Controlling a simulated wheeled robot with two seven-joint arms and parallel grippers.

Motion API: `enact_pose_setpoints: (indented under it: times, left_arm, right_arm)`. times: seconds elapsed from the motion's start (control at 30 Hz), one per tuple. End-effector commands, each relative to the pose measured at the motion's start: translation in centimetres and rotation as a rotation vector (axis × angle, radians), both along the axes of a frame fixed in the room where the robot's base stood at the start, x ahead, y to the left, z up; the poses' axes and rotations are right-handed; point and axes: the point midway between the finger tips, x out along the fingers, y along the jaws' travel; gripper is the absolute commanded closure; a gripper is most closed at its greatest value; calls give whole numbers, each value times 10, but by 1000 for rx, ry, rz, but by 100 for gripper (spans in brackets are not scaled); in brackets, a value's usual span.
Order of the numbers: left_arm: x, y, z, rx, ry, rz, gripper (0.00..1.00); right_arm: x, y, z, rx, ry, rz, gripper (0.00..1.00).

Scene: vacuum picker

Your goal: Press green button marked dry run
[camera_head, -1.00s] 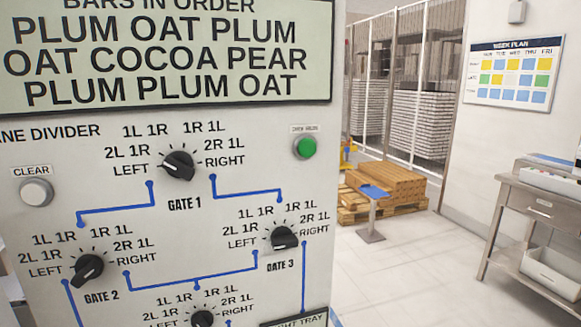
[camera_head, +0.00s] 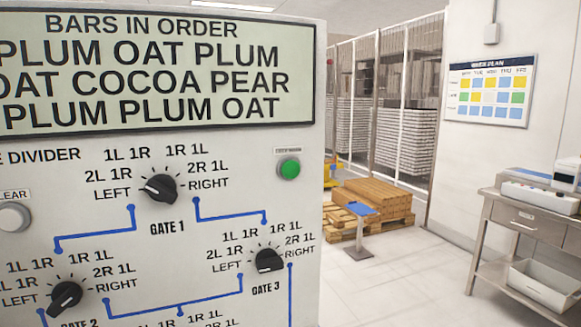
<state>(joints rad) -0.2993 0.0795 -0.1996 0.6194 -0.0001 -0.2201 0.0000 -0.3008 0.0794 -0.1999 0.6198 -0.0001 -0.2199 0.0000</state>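The green button (camera_head: 289,169) sits on the upper right of a light grey panel (camera_head: 225,240), near its right edge. A small white label (camera_head: 288,151) above it is too small to read surely. The button stands out from the panel in a pale ring, and nothing covers it. Neither of my grippers is in view.
The panel also has a text display (camera_head: 150,70), a white clear button (camera_head: 13,217) and black knobs for gate 1 (camera_head: 160,188), gate 2 (camera_head: 65,295) and gate 3 (camera_head: 269,260). Right stand a pallet of boxes (camera_head: 372,203) and a metal table (camera_head: 530,218).

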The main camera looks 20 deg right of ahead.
Motion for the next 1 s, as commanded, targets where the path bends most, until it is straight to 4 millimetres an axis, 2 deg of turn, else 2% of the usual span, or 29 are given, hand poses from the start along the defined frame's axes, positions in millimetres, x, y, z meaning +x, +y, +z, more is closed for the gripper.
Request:
enact_pose_setpoints:
  times: [0.03, 0.13, 1.0]
  left_arm:
    - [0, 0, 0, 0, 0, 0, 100]
    - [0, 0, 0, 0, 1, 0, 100]
    - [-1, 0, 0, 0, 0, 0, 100]
  right_arm:
    - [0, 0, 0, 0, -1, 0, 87]
    - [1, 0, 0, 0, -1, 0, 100]
    - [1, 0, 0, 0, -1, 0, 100]
